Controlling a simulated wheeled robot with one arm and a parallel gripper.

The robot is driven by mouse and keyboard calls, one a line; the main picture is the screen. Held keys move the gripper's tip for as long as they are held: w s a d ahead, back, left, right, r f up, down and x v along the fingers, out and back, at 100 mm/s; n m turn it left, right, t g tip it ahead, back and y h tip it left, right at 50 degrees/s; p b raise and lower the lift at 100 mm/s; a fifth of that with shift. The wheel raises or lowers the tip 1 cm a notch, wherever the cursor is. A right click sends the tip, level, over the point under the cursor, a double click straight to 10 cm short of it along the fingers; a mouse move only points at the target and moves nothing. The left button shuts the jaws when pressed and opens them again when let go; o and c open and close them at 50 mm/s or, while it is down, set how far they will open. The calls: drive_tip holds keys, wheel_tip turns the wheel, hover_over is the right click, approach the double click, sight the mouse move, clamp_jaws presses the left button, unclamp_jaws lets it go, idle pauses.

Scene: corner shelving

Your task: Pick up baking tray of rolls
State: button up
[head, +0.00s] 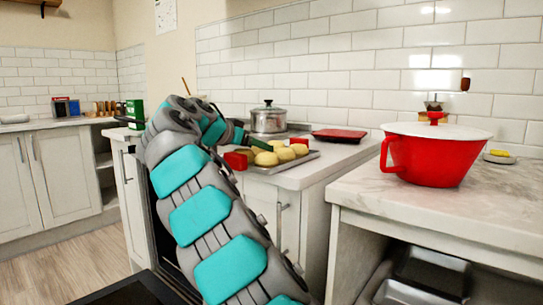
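The baking tray (314,154) lies on the counter beyond my arm, with several round golden rolls (283,155) on it. Its left part is hidden behind my arm. My teal and grey arm reaches up from the bottom and bends over beside the tray's left end. My gripper (243,146) seems to be at the dark part near the left rolls, largely hidden by the arm links. Whether its fingers are open or touch the tray cannot be made out. A small red block-like shape (236,161) shows beside the arm there.
A steel pot with a lid (268,120) stands behind the tray, and a flat red item (340,135) lies to its right. A red pot with a white lid (432,160) stands on the nearer right counter (465,205). Dark trays (425,275) sit below it.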

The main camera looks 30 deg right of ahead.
clamp_jaws()
drive_tip(key=shift+r, duration=0.15)
idle(0.6)
